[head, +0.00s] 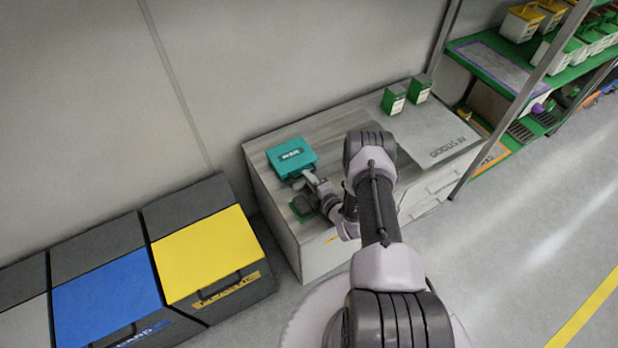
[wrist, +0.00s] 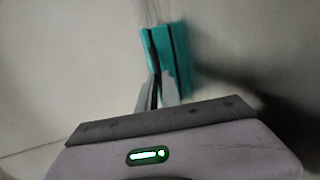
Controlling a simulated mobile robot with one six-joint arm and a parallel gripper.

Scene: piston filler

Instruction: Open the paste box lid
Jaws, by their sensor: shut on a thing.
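The teal paste box (head: 291,157) with white lettering sits near the back left of the grey cabinet top. My gripper (head: 306,178) is at its front edge, in front of the lettered face. In the wrist view my gripper's two fingers (wrist: 158,90) are closed together on the edge of the teal lid (wrist: 179,60), which shows as a thin upright panel. The fingers and arm hide part of the box's front. I cannot tell how far the lid is raised from the body.
A dark and green item (head: 302,206) lies beside my wrist on the cabinet top (head: 345,112). Two green and white cartons (head: 393,99) stand at the back right near a grey mat (head: 436,137). Blue (head: 105,300) and yellow (head: 208,254) bins stand left; a shelf (head: 490,62) stands right.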

